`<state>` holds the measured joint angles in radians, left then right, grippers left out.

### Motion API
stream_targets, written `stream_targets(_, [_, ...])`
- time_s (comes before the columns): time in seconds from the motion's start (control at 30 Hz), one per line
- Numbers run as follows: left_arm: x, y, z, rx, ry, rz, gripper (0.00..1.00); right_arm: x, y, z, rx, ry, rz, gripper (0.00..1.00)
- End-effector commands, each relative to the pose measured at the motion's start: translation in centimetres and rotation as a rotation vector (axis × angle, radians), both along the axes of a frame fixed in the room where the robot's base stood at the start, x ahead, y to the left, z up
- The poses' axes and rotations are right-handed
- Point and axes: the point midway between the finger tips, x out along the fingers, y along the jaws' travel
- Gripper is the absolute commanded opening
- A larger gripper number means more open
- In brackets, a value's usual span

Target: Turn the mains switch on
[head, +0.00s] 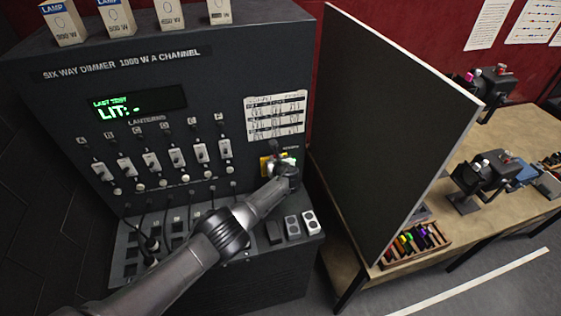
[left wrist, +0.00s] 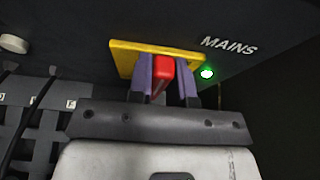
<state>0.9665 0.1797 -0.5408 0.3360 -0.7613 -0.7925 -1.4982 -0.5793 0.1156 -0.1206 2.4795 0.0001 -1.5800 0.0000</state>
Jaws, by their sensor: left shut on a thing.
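The mains switch is a red lever (left wrist: 163,70) on a yellow plate (left wrist: 122,60), beside the word MAINS in the left wrist view. My left gripper (left wrist: 167,82) is shut on the red lever, with one finger on each side. A small green lamp (left wrist: 207,73) just right of the plate is lit. In the head view the yellow plate (head: 265,166) shows at the lower right of the dimmer's front, and my left gripper (head: 284,163) covers most of the switch. My right gripper is in neither view.
The black dimmer cabinet (head: 60,105) has a lit green display (head: 138,103) reading "LIT: -", a row of sliders (head: 151,161) and lamp boxes (head: 117,18) on top. An upright dark board (head: 385,110) stands close right of my arm. A wooden bench (head: 510,140) lies beyond it.

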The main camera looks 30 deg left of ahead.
Motion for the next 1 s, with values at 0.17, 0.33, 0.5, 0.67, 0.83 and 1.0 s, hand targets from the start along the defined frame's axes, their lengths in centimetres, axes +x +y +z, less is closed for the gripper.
stream_targets(0.17, [-0.25,0.38,-0.28,0.01,0.016,0.005,0.0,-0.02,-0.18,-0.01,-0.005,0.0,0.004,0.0])
stream_targets(0.33, [-0.28,0.42,-0.35,0.011,0.019,0.005,0.0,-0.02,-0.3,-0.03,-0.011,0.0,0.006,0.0])
stream_targets(0.5, [-0.3,0.41,-0.42,0.012,0.02,0.005,0.0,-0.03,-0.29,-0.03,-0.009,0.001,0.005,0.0])
stream_targets(0.67, [-0.31,0.41,-0.41,0.011,0.019,0.005,0.31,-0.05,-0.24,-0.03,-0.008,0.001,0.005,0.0])
stream_targets(0.83, [-0.25,0.39,-0.27,0.011,0.018,0.006,0.45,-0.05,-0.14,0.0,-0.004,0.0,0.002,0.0])
stream_targets(1.0, [-0.22,0.38,-0.19,0.012,0.016,0.006,0.45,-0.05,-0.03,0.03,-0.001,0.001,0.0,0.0])
